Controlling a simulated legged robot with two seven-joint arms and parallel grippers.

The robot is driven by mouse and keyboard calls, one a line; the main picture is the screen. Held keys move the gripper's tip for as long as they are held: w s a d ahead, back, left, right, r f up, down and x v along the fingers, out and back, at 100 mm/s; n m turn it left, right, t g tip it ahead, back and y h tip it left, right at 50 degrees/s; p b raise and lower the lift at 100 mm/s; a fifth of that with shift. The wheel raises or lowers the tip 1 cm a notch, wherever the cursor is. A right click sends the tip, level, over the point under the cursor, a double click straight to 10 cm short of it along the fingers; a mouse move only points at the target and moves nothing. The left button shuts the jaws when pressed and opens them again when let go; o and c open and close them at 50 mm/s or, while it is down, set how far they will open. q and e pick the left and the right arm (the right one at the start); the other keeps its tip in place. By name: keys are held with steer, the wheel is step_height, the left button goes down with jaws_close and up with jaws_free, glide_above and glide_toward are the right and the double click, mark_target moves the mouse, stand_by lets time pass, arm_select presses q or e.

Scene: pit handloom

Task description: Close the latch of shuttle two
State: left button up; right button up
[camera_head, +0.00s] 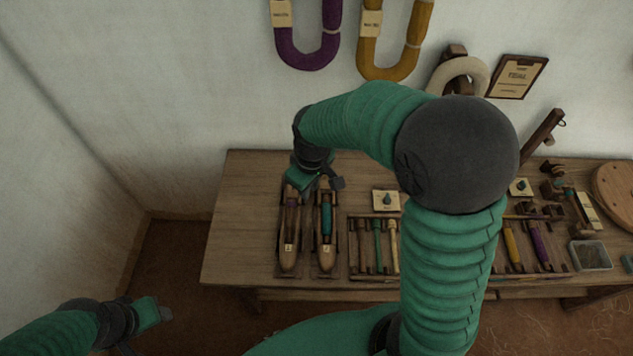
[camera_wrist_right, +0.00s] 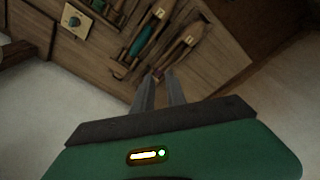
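Two wooden boat-shaped shuttles lie side by side on the table's left part. The left shuttle (camera_head: 289,258) holds a dark bobbin and the right shuttle (camera_head: 326,256) holds a teal bobbin (camera_head: 326,219). Each has a small tag, too small to read surely. Both also show in the right wrist view, the teal one (camera_wrist_right: 130,68) beside the other (camera_wrist_right: 187,42). My right gripper (camera_head: 332,180) is over their far ends, with a gap between its fingers (camera_wrist_right: 161,73) and nothing held. The latches cannot be made out. My left gripper (camera_head: 148,318) is off the table at lower left.
A rack of coloured bobbins (camera_head: 377,247) stands right of the shuttles. Tools and a clear bin (camera_head: 590,254) fill the right side. The table's left end (camera_head: 240,215) is bare. My right arm hides the middle.

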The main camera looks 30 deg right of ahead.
steer(key=w+d+f+n+b, duration=0.4)
steer(key=w+d+b, duration=0.1)
steer(key=w+d, duration=0.2)
steer(key=n+g+b, duration=0.2)
steer(key=n+b, duration=0.1)
steer(key=n, duration=0.1)
glide_above(327, 184)
step_height(327, 184, down, 4)
step_height(327, 184, down, 15)
steer(key=b, duration=0.3)
steer(key=shift+f, duration=0.2)
arm_select(q)
step_height(327, 184, down, 13)
steer(key=s, duration=0.1)
steer(key=shift+s+f, duration=0.15)
steer(key=shift+s, duration=0.15)
arm_select(e)
jaws_close()
